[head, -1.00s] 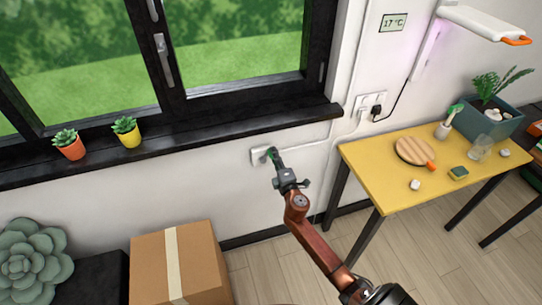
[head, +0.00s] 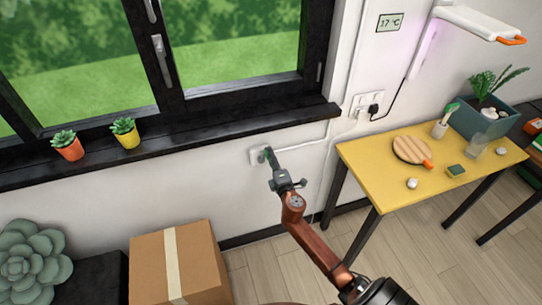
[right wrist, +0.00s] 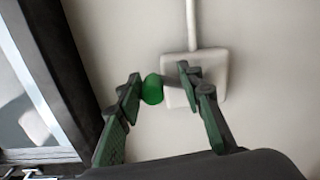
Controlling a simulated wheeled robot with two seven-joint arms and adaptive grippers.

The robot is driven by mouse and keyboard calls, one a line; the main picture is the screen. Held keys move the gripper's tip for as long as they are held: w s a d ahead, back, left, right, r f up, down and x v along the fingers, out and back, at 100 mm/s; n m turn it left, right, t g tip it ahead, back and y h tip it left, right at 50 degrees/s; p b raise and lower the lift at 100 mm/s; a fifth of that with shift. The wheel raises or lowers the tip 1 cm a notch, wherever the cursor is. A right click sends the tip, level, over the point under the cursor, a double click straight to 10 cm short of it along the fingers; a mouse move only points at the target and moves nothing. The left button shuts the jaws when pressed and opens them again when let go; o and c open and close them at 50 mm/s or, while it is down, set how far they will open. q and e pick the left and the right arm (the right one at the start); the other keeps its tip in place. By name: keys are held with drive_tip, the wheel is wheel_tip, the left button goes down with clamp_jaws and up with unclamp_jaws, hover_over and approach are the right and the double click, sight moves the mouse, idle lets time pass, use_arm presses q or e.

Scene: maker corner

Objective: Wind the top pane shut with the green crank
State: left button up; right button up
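The green crank's round knob (right wrist: 152,89) shows in the right wrist view in front of a white wall plate (right wrist: 176,82). My right gripper (right wrist: 160,80) is open, with a finger on each side of the knob. The knob is close to the left finger, and a gap shows on its right; I cannot tell whether it touches. In the head view my right gripper (head: 268,155) is at the wall plate (head: 256,156) below the sill and hides most of the crank. The window (head: 235,92) shows only its lower part; I cannot make out the top pane. My left gripper is out of view.
Two potted succulents, orange (head: 69,149) and yellow (head: 126,136), stand on the dark sill (head: 190,135). A cardboard box (head: 200,262) stands below. A yellow table (head: 378,172) with small items is at the right. A cable conduit runs from the plate along the wall.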

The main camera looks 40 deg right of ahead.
drive_tip(key=shift+o, duration=0.3)
drive_tip(key=shift+r, duration=0.15)
drive_tip(key=v, duration=1.2)
drive_tip(key=shift+d, duration=0.1)
